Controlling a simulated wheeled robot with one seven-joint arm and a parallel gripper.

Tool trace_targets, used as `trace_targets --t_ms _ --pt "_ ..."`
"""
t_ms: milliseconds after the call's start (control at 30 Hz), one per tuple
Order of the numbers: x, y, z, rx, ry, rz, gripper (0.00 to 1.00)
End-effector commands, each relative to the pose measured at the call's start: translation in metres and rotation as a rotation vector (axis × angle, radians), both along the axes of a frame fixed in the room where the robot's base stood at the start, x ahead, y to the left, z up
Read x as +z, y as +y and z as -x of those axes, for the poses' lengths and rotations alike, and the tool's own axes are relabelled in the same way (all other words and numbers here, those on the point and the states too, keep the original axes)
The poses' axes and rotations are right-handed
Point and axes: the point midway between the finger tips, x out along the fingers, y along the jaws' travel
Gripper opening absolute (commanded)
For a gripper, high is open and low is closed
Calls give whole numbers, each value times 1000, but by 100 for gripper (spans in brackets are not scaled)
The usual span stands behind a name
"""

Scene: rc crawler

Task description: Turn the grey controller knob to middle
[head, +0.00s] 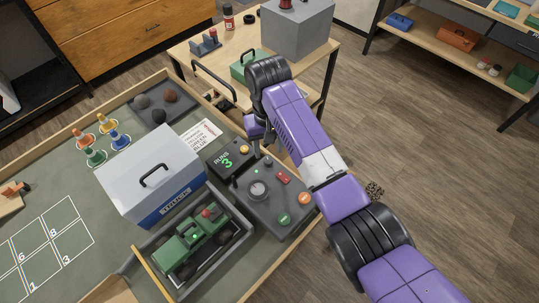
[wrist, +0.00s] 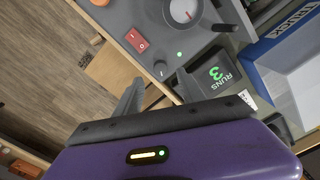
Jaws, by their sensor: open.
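The dark grey controller box (head: 287,223) lies on the bench's right edge. Its large round grey knob (head: 258,189) shows in the wrist view at the top (wrist: 181,10), partly cut off, with a red pointer mark. I cannot tell its exact setting. A small dark knob (head: 268,163) sits nearer my gripper; it shows in the wrist view (wrist: 160,69) between the fingers. My gripper (wrist: 159,78) is open and empty, just beyond the controller's far edge. In the head view my gripper (head: 256,148) is partly hidden by its own wrist.
Close by are a red rocker switch (wrist: 137,40), a black lever (wrist: 222,28) and a display reading RUNS 3 (head: 229,158). A white-and-blue TRUCK box (head: 150,178) and a green crawler (head: 190,242) in a tray stand left. A side table (head: 185,48) stands behind.

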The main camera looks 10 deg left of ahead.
Motion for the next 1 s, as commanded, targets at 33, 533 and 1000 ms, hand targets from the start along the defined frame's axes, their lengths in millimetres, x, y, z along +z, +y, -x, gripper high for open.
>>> trace_targets --t_ms 33,533,1000 --pt "-9 -1 1 0 2 2 47" --pt "-55 0 -1 -1 -3 -1 47" --pt "-55 0 -1 -1 -3 -1 0"
